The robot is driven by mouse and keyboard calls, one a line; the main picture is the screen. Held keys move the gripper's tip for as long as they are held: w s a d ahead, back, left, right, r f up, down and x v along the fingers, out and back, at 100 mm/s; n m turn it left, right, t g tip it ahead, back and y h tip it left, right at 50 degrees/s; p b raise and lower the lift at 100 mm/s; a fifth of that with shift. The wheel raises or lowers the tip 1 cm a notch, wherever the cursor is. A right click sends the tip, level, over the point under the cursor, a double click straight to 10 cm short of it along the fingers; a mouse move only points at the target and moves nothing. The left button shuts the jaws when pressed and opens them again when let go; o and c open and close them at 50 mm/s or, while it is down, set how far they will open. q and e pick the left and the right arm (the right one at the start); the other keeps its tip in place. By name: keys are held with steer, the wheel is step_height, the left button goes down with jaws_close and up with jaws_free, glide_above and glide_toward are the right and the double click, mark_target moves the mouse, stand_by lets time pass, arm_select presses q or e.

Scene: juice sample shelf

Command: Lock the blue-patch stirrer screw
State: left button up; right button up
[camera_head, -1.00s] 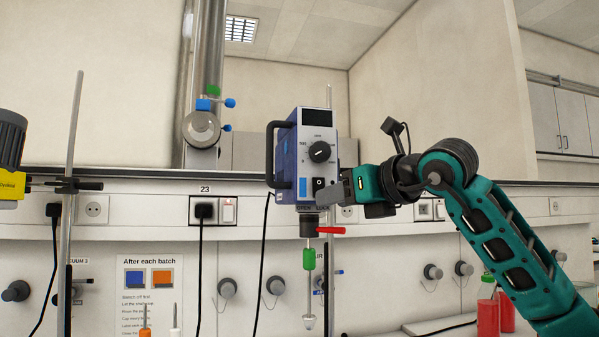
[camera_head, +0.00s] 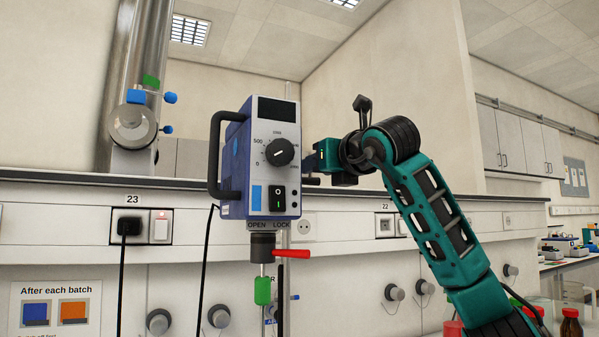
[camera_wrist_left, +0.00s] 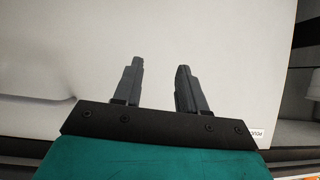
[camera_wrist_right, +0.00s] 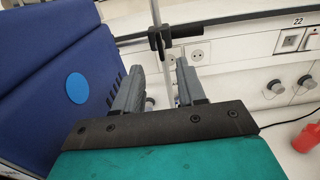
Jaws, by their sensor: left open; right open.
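The blue stirrer (camera_head: 233,165) with a grey front stands left of centre in the head view, a blue patch (camera_head: 257,198) beside its black rocker switch (camera_head: 277,198). A green mark shows on the switch. Below, a red screw lever (camera_head: 292,253) sticks out to the right from the dark chuck, under the word LOCK on the OPEN/LOCK label (camera_head: 269,226). My right gripper (camera_wrist_right: 157,72) is open and empty, at the stirrer's right side, above the lever and apart from it. My left gripper (camera_wrist_left: 159,68) is open and empty before a pale surface, outside the head view.
A thin stand rod (camera_wrist_right: 158,15) with a black clamp is just beyond my right fingers. A green-marked shaft (camera_head: 263,291) hangs below the chuck. Bottles (camera_head: 571,325) stand at the lower right.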

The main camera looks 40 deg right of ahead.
steer(key=p+x, duration=0.1)
steer(key=x, duration=0.8)
steer(key=shift+p, duration=0.3)
steer(key=shift+a+f, duration=0.1)
jaws_close()
